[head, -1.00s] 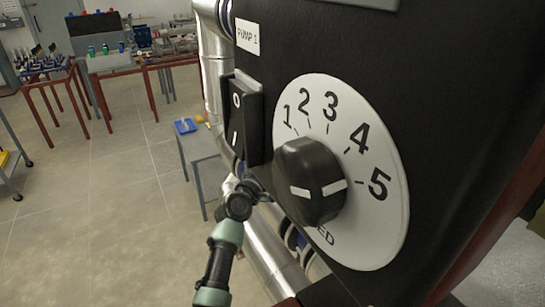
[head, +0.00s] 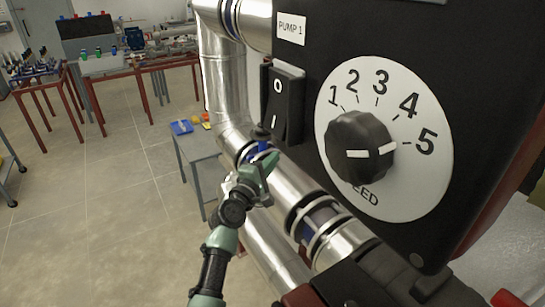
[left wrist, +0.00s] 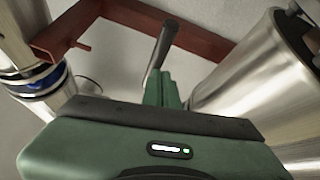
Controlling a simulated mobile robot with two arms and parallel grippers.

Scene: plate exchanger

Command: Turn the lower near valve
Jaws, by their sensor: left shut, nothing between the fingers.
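In the left wrist view, the green gripper fingers (left wrist: 165,88) point away from the camera, between a steel pipe (left wrist: 255,80) on the right and a blue-banded pipe joint (left wrist: 38,82) on the left. My right gripper is out of view.
A black pump panel (head: 470,60) with a speed knob (head: 360,147) and a rocker switch (head: 282,105) stands close on the right. A small grey table (head: 200,147) stands behind the gripper. A red-brown frame (left wrist: 185,25) crosses the wrist view. Open floor lies left.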

